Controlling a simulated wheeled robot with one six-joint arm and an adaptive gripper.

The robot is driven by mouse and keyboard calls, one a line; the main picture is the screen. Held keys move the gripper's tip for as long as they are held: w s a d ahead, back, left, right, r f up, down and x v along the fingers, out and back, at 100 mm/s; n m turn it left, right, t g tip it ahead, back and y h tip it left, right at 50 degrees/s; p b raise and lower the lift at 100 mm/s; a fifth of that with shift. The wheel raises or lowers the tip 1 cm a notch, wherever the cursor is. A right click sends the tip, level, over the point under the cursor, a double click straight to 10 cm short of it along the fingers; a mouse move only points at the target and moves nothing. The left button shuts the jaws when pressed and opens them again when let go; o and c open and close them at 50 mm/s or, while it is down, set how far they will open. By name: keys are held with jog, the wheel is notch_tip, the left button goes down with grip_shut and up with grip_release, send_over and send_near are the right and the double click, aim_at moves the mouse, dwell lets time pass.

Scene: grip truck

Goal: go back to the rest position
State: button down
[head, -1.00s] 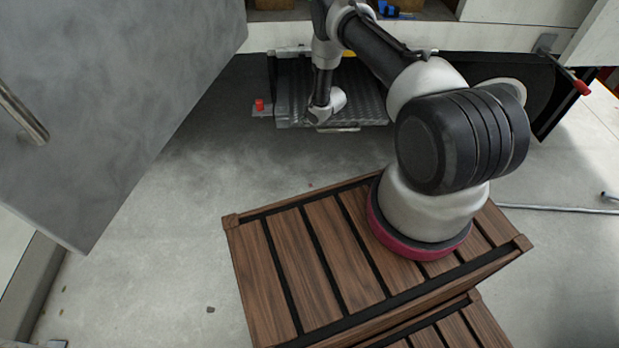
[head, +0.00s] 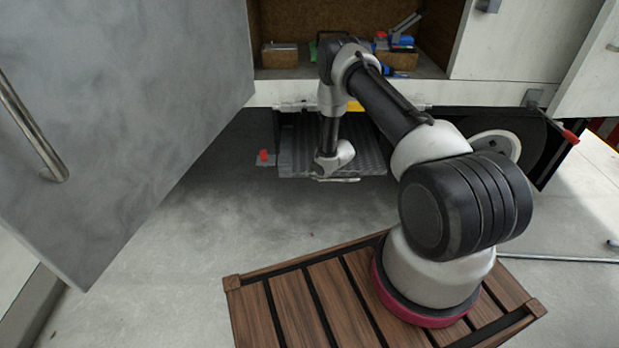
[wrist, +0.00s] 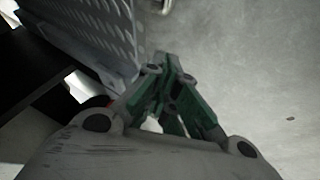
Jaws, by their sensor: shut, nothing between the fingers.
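My arm stands on the wooden slatted platform and reaches toward the truck's lower side, with its wrist beside the metal tread-plate step (head: 300,150). In the wrist view my gripper (wrist: 163,70) is shut and empty, its green-sided fingers drawn together. The ridged metal step also shows there at the upper left (wrist: 95,35), close beside the fingers; whether they touch it I cannot tell. In the head view the fingers are mostly hidden by my wrist and too small to read.
A large grey door (head: 130,120) hangs open at the left. An open compartment (head: 285,85) with tools and small boxes lies above the step.

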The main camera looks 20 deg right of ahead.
jog(key=s+d+r+m+g+h, duration=0.1)
jog(key=s+d+r+m+g, duration=0.15)
jog(key=s, duration=0.65)
jog(key=s+d+r+m+g+h, duration=0.2)
jog(key=s+d+m+g, duration=0.15)
jog(key=s, duration=0.55)
jog(key=s+a+r+m+t, duration=0.1)
jog(key=s+r, duration=0.8)
jog(key=r, duration=0.9)
jog(key=s+a+r+m+t, duration=0.1)
jog(key=s+r+m, duration=0.2)
jog(key=s+r, duration=0.7)
jog(key=s+a+r+m+t, duration=0.1)
jog(key=s+r+m, duration=0.2)
jog(key=s+r, duration=0.6)
notch_tip(320, 180, up, 17)
jog(key=shift+s+a+r, duration=0.15)
jog(key=shift+s+a, duration=0.1)
